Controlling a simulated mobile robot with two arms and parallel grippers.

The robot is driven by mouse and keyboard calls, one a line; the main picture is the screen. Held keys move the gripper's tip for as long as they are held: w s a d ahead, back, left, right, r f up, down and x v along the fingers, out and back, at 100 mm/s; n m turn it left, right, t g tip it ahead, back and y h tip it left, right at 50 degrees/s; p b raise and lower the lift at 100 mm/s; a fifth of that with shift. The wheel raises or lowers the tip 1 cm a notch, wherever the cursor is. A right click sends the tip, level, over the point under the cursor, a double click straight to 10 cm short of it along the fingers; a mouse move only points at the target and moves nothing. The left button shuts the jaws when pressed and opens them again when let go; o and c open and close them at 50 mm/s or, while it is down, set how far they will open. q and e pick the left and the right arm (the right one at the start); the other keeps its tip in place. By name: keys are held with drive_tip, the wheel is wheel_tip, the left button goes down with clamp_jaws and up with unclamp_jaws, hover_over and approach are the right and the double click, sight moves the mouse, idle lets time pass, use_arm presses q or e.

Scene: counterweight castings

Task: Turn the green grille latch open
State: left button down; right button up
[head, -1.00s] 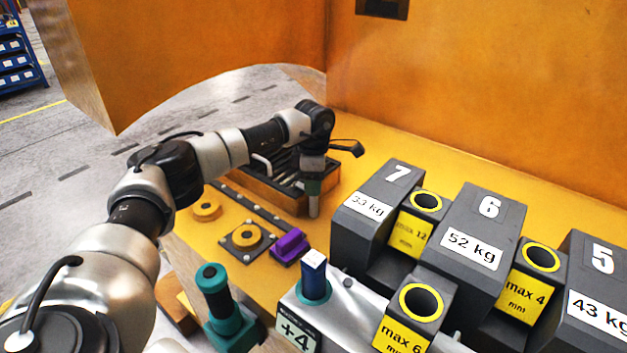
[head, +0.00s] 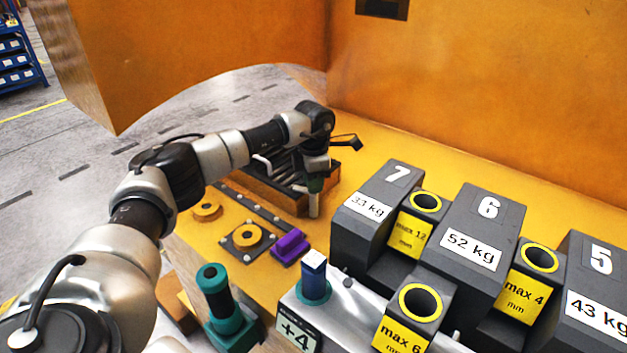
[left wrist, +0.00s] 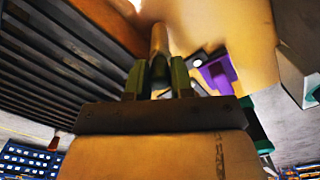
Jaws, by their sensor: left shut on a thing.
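The dark slatted grille (head: 290,180) stands in a box on the yellow deck, beyond my left forearm. My left gripper (head: 314,186) points down at its right front corner. My right gripper is out of view.
Heavy grey castings marked 7 (head: 385,195), 6 (head: 470,235) and 5 (head: 597,270) stand to the right. An orange wall (head: 480,90) rises behind.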

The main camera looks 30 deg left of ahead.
use_arm(q)
drive_tip(key=n, duration=0.3)
drive_tip(key=shift+r+n, duration=0.1)
drive_tip(key=shift+n, duration=0.3)
drive_tip(key=n+p, duration=0.1)
drive_tip(key=n, duration=0.2)
drive_tip(key=shift+n, duration=0.3)
drive_tip(key=n, duration=0.3)
drive_tip(key=shift+n+p, duration=0.3)
drive_tip(key=shift+p, duration=0.05)
drive_tip(key=shift+n+p, duration=0.3)
drive_tip(key=shift+n, duration=1.2)
drive_tip(key=shift+w+n, duration=0.1)
drive_tip(key=shift+n, duration=0.2)
drive_tip(key=c, duration=1)
unclamp_jaws()
